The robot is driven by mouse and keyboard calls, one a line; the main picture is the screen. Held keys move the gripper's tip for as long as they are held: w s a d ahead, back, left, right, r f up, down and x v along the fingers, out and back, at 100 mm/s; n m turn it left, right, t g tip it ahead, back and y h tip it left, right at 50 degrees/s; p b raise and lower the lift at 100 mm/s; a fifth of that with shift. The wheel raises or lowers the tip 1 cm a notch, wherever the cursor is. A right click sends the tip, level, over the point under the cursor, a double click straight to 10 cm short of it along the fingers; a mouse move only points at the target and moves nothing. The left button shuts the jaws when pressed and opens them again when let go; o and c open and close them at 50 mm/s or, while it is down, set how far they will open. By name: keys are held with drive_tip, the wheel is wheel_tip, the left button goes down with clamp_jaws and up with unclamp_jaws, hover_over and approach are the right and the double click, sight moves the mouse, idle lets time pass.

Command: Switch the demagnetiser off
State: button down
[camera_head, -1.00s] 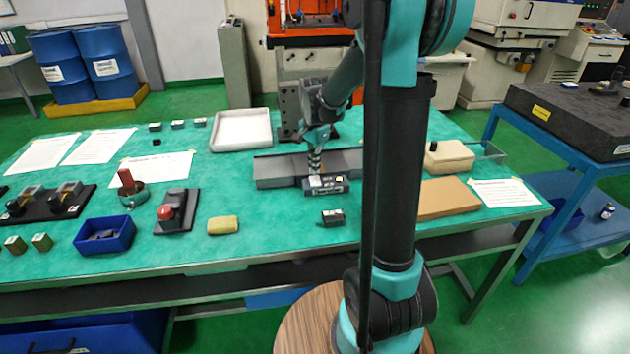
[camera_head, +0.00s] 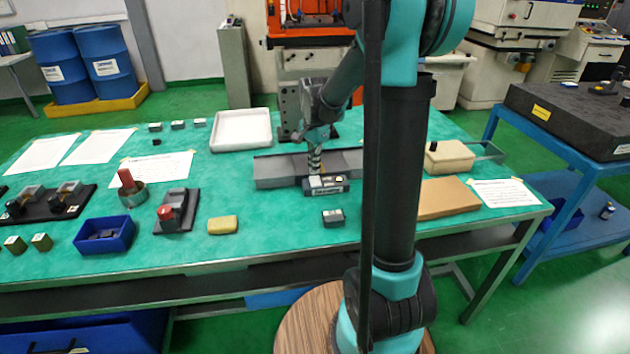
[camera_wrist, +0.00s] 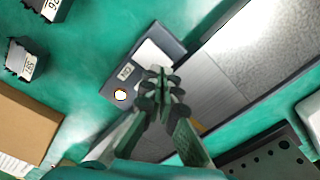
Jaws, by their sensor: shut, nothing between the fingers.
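The demagnetiser appears to be the dark, low box (camera_head: 326,186) with a pale label, in front of a long grey metal piece on the green bench. In the wrist view, the dark box (camera_wrist: 122,88) shows a white area, a small lettered tag and a bright white round spot with an orange rim, which looks like a lit lamp. My gripper (camera_head: 315,168) points down at the back of the box, left of its middle. In the wrist view, my gripper's fingertips (camera_wrist: 162,82) are together over the white area and partly hide it. I cannot tell whether they touch it.
The long grey piece (camera_head: 275,170) lies right behind the box, and a drilled dark plate (camera_head: 292,108) stands behind that. A small dark block (camera_head: 333,217) is in front. A brown box (camera_head: 448,199) lies to the right, a yellow block (camera_head: 222,225) to the left.

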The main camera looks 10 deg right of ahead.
sight(314, 178)
drive_tip(key=shift+f, duration=1.05)
idle(0.7)
drive_tip(key=shift+r, duration=3.55)
